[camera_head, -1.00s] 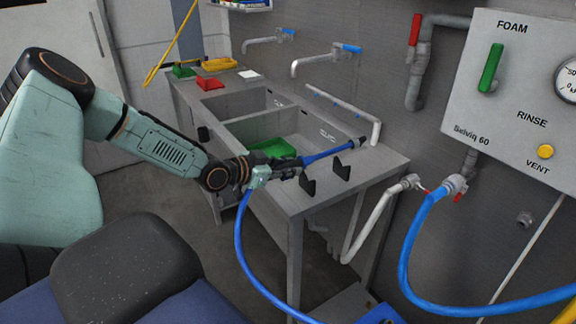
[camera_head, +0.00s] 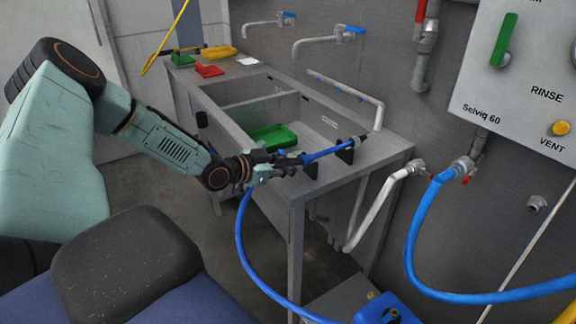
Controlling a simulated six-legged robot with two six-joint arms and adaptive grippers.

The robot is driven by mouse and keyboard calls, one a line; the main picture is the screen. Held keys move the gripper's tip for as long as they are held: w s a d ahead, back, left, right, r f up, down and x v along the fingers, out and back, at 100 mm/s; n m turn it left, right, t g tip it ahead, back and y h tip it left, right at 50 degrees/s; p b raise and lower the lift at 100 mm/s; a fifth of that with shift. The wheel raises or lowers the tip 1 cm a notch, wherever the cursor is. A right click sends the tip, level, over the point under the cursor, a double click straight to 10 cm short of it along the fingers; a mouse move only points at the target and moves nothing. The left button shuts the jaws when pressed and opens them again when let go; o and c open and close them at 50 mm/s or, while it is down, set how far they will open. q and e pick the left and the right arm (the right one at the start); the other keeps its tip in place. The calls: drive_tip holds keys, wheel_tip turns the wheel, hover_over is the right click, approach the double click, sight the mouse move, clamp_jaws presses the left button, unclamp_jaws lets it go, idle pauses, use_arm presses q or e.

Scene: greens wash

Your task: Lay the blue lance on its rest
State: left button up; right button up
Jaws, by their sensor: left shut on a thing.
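The blue lance (camera_head: 326,153) has a dark tip that points right and slightly up. My left gripper (camera_head: 268,168) is shut on its rear end, at the front edge of the sink bench (camera_head: 275,197). The rest shows as two dark brackets on the bench's right end, a left one (camera_head: 311,166) and a right one (camera_head: 346,154). The lance passes across the tops of both brackets. I cannot tell whether it touches them. A blue hose (camera_head: 244,243) hangs from the gripper end. My right gripper is not in view.
A green tray (camera_head: 272,137) lies in the near basin. A white pipe rail (camera_head: 350,91) stands behind the lance. A grey control panel (camera_head: 530,75) is on the right wall. A thick blue hose (camera_head: 425,225) loops below it. Bare floor shows left of the bench.

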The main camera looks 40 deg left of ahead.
use_arm(q)
drive_tip(key=o, duration=0.4)
drive_tip(key=shift+d+r, duration=0.1)
drive_tip(key=shift+r, duration=0.05)
drive_tip(key=shift+o, duration=0.7)
drive_tip(key=shift+s+r, duration=0.1)
drive_tip(key=shift+s, duration=0.1)
drive_tip(key=shift+o, duration=1.3)
drive_tip(key=shift+s, duration=0.1)
drive_tip(key=shift+w+f, duration=0.25)
wheel_tip(320, 180, up, 9)
drive_tip(key=p, duration=0.7)
drive_tip(key=shift+s+r+p, duration=0.15)
drive_tip(key=shift+p, duration=0.2)
drive_tip(key=shift+f, duration=0.25)
drive_tip(key=shift+r, duration=0.1)
